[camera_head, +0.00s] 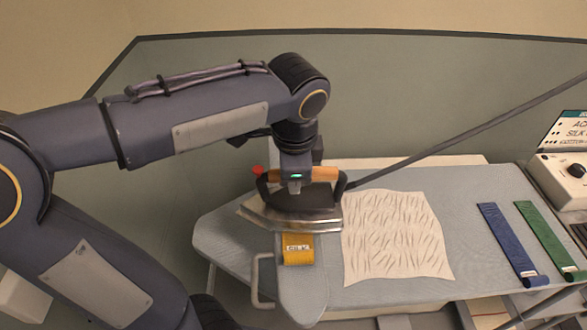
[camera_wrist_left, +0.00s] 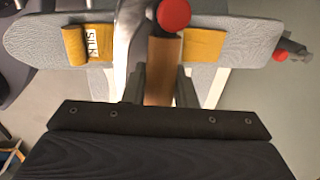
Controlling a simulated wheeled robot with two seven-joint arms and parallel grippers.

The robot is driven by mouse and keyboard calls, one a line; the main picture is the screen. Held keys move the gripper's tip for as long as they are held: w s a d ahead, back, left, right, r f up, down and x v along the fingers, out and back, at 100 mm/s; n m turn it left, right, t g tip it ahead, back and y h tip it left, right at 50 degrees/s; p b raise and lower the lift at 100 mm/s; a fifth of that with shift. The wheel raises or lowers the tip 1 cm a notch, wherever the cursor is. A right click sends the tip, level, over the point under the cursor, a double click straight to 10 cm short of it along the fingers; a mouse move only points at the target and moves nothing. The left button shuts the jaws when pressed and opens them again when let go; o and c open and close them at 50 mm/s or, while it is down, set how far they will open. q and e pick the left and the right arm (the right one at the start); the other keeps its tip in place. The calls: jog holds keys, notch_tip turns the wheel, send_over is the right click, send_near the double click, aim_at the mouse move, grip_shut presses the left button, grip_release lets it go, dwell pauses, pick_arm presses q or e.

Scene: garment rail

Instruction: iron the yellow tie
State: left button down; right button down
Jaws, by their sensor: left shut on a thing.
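The yellow tie (camera_head: 297,252) lies on the ironing board (camera_head: 490,185), with a label reading SILK on its near end. In the left wrist view the tie (camera_wrist_left: 205,45) shows on both sides of the iron, with its middle hidden beneath it. The iron (camera_head: 290,215) has a metal body and a wooden handle (camera_head: 325,174). My left gripper (camera_head: 295,185) is shut on that handle, which also shows between the fingers in the left wrist view (camera_wrist_left: 160,85). I cannot tell whether the soleplate touches the tie. My right gripper is not seen.
A wrinkled white cloth (camera_head: 395,237) lies right of the iron. A blue tie (camera_head: 508,240) and a green tie (camera_head: 543,238) lie further right. A control box (camera_head: 560,180) with a dial stands at the right edge. A dark cord (camera_head: 470,130) runs from the iron to upper right.

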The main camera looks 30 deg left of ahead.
pick_arm(q)
jog(key=shift+s+d+f, duration=0.1)
jog(key=shift+s+d, duration=0.35)
jog(key=shift+s, duration=0.25)
jog(key=shift+s+d+f, duration=0.1)
jog(key=shift+s+d, duration=0.3)
jog(key=shift+s, duration=0.3)
jog(key=shift+w+a+r, duration=0.1)
jog(key=shift+w, duration=0.05)
jog(key=shift+w+a, duration=0.1)
jog(key=shift+w, duration=0.05)
jog(key=shift+w+a+r+p, duration=0.1)
jog(key=shift+w+a+p, duration=0.1)
jog(key=shift+w+a, duration=0.35)
jog(key=shift+w+a+p, duration=0.2)
jog(key=shift+w+a, duration=0.05)
jog(key=shift+w, duration=0.55)
jog(key=shift+w+a+p, duration=1.85)
jog(key=shift+w+a, duration=1.1)
jog(key=shift+w, duration=1.9)
jog(key=shift+s+d+r+b, duration=0.1)
jog(key=shift+s+d+b, duration=0.1)
jog(key=shift+s+d, duration=0.7)
jog(key=shift+s+d+b, duration=0.15)
jog(key=shift+s+d, duration=0.3)
jog(key=shift+s, duration=0.85)
jog(key=shift+s+d+r+b, duration=0.1)
jog(key=shift+s+d+b, duration=0.1)
jog(key=shift+s+d, duration=0.7)
